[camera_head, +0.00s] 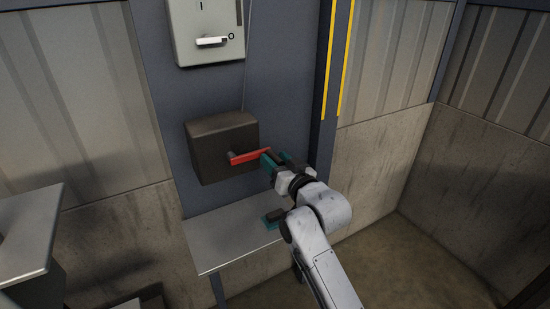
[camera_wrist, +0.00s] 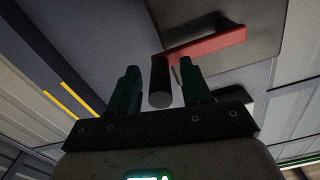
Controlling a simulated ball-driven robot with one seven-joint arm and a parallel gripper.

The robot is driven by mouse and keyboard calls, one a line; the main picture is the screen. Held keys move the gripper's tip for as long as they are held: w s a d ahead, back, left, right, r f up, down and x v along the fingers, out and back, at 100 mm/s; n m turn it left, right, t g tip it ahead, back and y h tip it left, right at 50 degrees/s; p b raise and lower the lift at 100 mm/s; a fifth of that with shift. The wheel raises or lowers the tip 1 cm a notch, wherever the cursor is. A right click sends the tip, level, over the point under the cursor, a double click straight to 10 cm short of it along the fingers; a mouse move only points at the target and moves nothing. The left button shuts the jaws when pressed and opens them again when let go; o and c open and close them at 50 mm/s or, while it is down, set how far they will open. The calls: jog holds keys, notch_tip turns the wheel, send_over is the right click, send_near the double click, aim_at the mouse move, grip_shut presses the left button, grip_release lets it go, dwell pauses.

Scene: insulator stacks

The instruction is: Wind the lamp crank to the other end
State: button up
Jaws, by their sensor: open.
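The lamp crank (camera_head: 249,157) is a red bar on the front of a dark brown box (camera_head: 208,150) fixed to the blue-grey panel. Its arm points right from the hub in the head view. In the wrist view the red arm (camera_wrist: 212,45) carries a black cylindrical grip (camera_wrist: 160,85). My gripper (camera_head: 273,160) is at the outer end of the crank arm and hides the grip in the head view. The wrist view shows its two green fingers (camera_wrist: 158,72) open, one on each side of the grip, with gaps visible.
A grey switch box (camera_head: 190,20) with a white lever (camera_head: 211,41) is above the crank box. A post with yellow stripes (camera_head: 336,60) rises on the right.

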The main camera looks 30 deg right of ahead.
jog(key=shift+w, duration=0.45)
grip_shut()
dwell(0.5)
